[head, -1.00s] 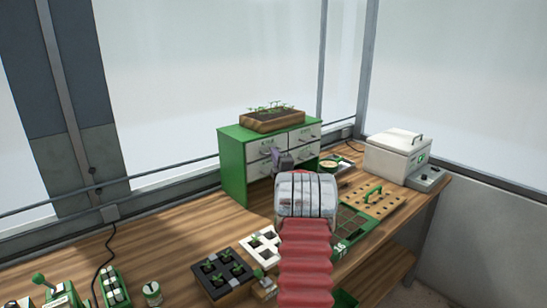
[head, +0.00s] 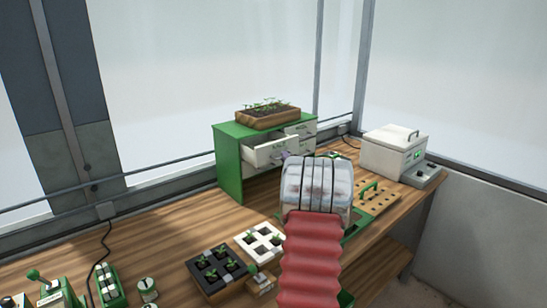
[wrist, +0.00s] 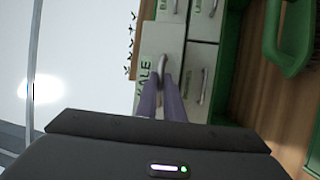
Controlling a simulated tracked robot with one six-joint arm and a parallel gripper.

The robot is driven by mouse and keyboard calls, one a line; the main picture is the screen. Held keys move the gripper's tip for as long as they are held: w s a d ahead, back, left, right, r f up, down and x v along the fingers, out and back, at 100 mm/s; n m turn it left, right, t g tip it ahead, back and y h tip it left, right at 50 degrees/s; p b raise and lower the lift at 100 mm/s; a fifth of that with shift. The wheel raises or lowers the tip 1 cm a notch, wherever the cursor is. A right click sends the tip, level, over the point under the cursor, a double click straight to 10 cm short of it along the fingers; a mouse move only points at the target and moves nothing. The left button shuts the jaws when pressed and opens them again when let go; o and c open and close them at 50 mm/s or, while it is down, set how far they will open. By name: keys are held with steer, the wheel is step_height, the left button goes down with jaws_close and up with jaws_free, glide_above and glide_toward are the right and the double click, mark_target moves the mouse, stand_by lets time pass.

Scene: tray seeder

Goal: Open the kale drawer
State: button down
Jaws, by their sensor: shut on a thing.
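The green cabinet (head: 230,172) stands on the bench with white drawers. Its upper left drawer, the kale drawer (head: 262,155), sticks out from the cabinet front. In the wrist view the kale drawer (wrist: 149,50) shows sideways with its KALE label. My gripper (wrist: 161,84) has its two purple fingers shut on the kale drawer's handle (wrist: 162,66). In the head view my gripper (head: 286,154) is at the drawer's front, partly hidden by my wrist. The inside of the drawer is mostly hidden.
A wooden planter with seedlings (head: 268,118) sits on the cabinet. A white lidded box (head: 392,153) stands to the right. Black and white seedling trays (head: 205,285) lie in front, with a pegboard (head: 385,196) at right.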

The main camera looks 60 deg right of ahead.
steer(key=s, duration=0.2)
steer(key=s+a, duration=0.1)
steer(key=s, duration=0.1)
steer(key=shift+a+f, duration=0.1)
steer(key=shift+f, duration=0.25)
steer(key=shift+w, duration=0.1)
steer(key=c, duration=1.9)
jaws_free()
steer(key=shift+r, duration=0.2)
steer(key=v, duration=1.3)
steer(key=shift+s+a, duration=0.25)
steer(key=shift+s, duration=0.05)
